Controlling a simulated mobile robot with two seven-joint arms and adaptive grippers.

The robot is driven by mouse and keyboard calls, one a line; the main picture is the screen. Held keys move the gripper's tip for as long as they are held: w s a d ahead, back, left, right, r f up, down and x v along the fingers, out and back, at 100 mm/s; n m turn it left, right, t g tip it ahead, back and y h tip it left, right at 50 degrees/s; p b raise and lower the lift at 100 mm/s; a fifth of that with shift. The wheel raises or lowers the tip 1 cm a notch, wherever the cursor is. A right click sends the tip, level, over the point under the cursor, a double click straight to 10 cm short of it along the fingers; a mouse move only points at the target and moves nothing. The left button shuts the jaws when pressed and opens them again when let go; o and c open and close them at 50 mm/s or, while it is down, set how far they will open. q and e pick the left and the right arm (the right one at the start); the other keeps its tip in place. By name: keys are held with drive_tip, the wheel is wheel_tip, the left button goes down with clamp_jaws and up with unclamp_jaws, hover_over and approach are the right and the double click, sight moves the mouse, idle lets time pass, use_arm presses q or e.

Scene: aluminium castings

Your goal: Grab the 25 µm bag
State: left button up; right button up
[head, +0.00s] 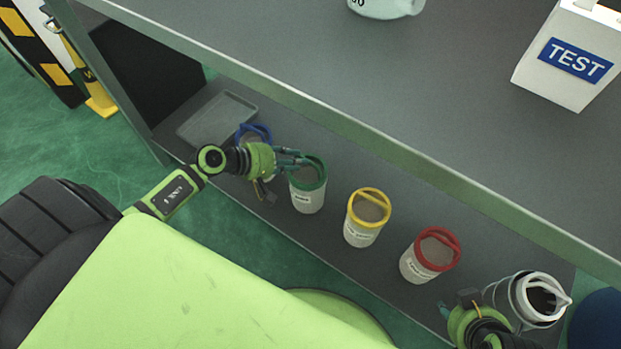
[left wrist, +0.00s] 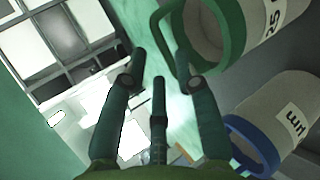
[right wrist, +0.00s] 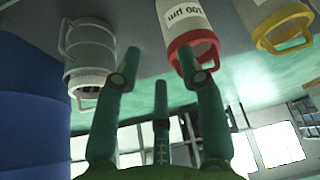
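The 25 µm bag is a pale cylinder with a green rim and handle (head: 307,172), upright on the lower shelf; its partly cut-off label shows "25" in the left wrist view (left wrist: 230,25). My left gripper (head: 300,159) is at its handle, coming from the left. In the left wrist view the left gripper (left wrist: 160,62) has its fingers apart. The green handle loop passes by the fingertip on the right; whether that finger is through the loop I cannot tell. My right gripper (right wrist: 160,65) is open and empty, near the white strainer bucket.
Along the shelf stand a blue-rimmed bag (head: 254,132), partly hidden by my left gripper, a yellow-rimmed bag (head: 362,232), a red-rimmed bag (head: 418,268) labelled 100 µm and the white bucket (head: 527,306). A grey tray (head: 217,120) lies at the left end. The upper tabletop's edge (head: 400,150) overhangs.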

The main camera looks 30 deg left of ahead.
sight(308, 183)
use_arm(q)
drive_tip(key=x, duration=0.4)
drive_tip(key=shift+w+d+f+b, duration=0.1)
drive_tip(key=shift+d+f+b, duration=0.05)
drive_tip(key=shift+d+b, duration=0.2)
drive_tip(key=shift+w+d+f, duration=0.15)
use_arm(e)
drive_tip(key=w, duration=0.1)
drive_tip(key=w+a+r+t, duration=0.1)
drive_tip(key=w+r+t, duration=0.1)
drive_tip(key=w, duration=0.1)
drive_tip(key=shift+w+a+y, duration=0.1)
drive_tip(key=shift+a+y, duration=0.15)
drive_tip(key=shift+y, duration=0.05)
use_arm(q)
drive_tip(key=shift+c, duration=0.4)
clamp_jaws()
